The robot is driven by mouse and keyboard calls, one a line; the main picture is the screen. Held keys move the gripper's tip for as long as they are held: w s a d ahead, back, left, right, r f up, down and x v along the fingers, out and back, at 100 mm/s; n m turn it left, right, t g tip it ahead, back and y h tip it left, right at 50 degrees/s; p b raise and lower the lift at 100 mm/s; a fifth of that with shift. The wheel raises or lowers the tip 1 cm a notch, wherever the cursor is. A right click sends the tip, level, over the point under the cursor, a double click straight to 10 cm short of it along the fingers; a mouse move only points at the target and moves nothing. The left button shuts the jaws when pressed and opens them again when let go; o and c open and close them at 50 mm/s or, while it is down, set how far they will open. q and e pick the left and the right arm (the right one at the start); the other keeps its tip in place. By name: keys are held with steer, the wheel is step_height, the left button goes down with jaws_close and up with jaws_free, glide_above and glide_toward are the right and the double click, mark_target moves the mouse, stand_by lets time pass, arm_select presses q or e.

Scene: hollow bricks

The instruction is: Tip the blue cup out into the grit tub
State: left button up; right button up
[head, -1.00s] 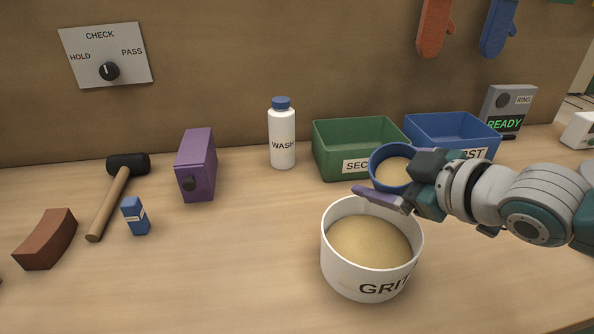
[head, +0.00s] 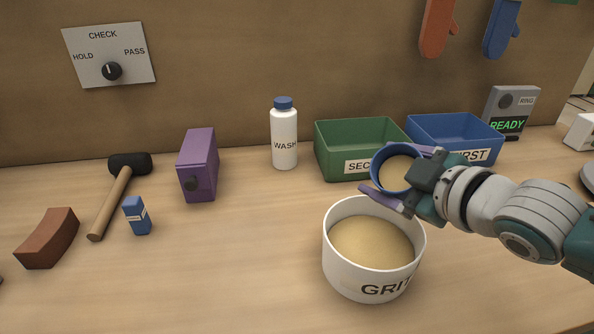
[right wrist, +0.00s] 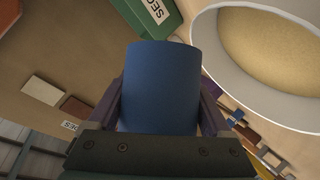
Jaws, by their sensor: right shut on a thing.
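My right gripper (head: 384,172) is shut on the blue cup (head: 376,170), one purple finger on each side. The cup is held above the back rim of the grit tub and is tilted, its mouth partly facing the camera. Tan grit shows inside it. The white tub (head: 370,287), lettered "GRIT", stands below with tan grit in it. In the right wrist view, the cup's blue wall (right wrist: 162,85) fills the middle between the fingers, and the tub's rim (right wrist: 215,62) is at the upper right. No falling grit is visible. My left gripper is out of view.
A green bin (head: 335,165) and a blue bin (head: 470,128) stand behind the cup.

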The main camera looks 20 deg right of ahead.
stand_by(0.3)
steer(key=shift+f+n+h+b, duration=0.1)
steer(key=shift+n+h+b, duration=0.25)
steer(key=shift+b, duration=0.2)
steer(key=shift+n+t, duration=0.25)
steer(key=shift+t, duration=0.05)
steer(key=shift+n+t+h+b, duration=0.3)
steer(key=shift+n+b, duration=0.1)
steer(key=shift+b, duration=0.35)
steer(key=shift+d, duration=0.1)
